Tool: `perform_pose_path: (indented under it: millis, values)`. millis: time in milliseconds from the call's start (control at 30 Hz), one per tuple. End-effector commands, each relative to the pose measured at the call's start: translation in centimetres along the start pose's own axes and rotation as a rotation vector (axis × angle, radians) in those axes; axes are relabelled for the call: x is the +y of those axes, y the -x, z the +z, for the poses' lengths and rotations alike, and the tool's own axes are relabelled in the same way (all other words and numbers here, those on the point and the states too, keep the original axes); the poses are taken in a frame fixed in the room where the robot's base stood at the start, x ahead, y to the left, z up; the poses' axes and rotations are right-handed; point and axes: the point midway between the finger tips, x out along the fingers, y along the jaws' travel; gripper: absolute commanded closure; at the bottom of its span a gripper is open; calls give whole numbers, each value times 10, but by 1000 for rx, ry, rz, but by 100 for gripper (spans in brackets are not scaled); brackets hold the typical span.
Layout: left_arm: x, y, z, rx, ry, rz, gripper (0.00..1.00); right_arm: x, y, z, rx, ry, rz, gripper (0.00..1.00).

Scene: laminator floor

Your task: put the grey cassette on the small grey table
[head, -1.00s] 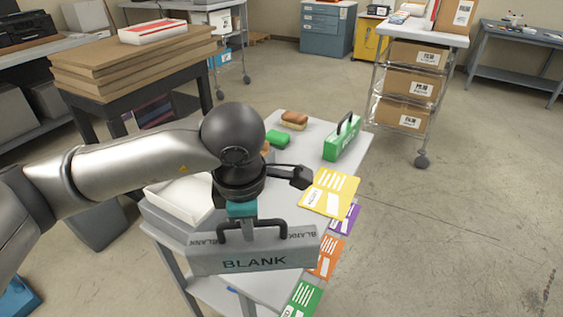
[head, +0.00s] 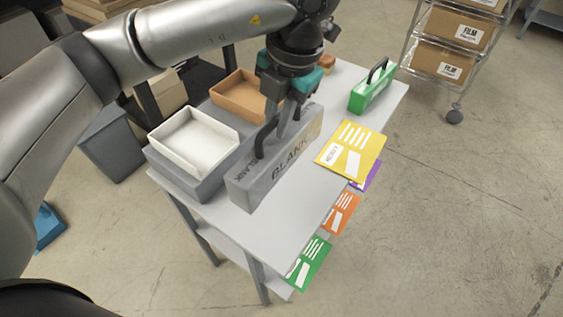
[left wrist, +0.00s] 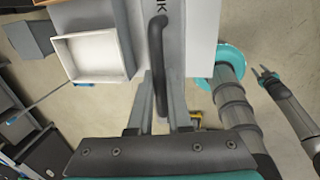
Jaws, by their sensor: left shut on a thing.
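The grey cassette (head: 262,180) is a long grey block marked BLANK with a black handle. My left gripper (head: 272,128) points down and is shut on that handle. In the left wrist view the handle stands between the fingers (left wrist: 159,88), with the cassette (left wrist: 180,40) beyond. In the head view the cassette lies diagonally over the small grey table (head: 275,225), beside the trays. I cannot tell whether it touches the top. My right gripper (left wrist: 266,77) shows only in the left wrist view, small, with its fingers apart and empty.
A white tray (head: 197,143) and a brown tray (head: 240,96) sit at the table's left. A green cassette (head: 371,92) stands at the far right.

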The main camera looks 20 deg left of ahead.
Motion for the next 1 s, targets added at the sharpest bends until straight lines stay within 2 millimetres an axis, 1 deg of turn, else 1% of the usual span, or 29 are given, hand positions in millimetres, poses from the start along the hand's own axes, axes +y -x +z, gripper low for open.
perform_pose_path:
  millis: [33, 200, 300, 400, 667, 900, 1000]
  values:
    - [-4, -14, -1, 2, -1, -3, 100, 0, -5, 1, -1, 0, 0, 60]
    - [-11, -53, -1, 2, -1, -1, 100, 0, -12, 2, -1, 0, 0, 60]
    - [-15, -75, 0, 1, -1, 0, 100, 0, -14, 2, -2, 0, 0, 60]
    - [-18, -91, 0, -1, -1, 1, 100, 0, -15, 2, -2, 0, 0, 60]
    - [-22, -108, 1, -3, -1, 0, 100, 0, -16, 3, -2, 0, 0, 60]
    - [-28, -141, 1, -3, -1, 0, 100, 0, -20, 3, -2, 0, 0, 60]
    - [-29, -144, 1, -4, -2, 0, 100, 0, -20, 3, -2, 1, 0, 60]
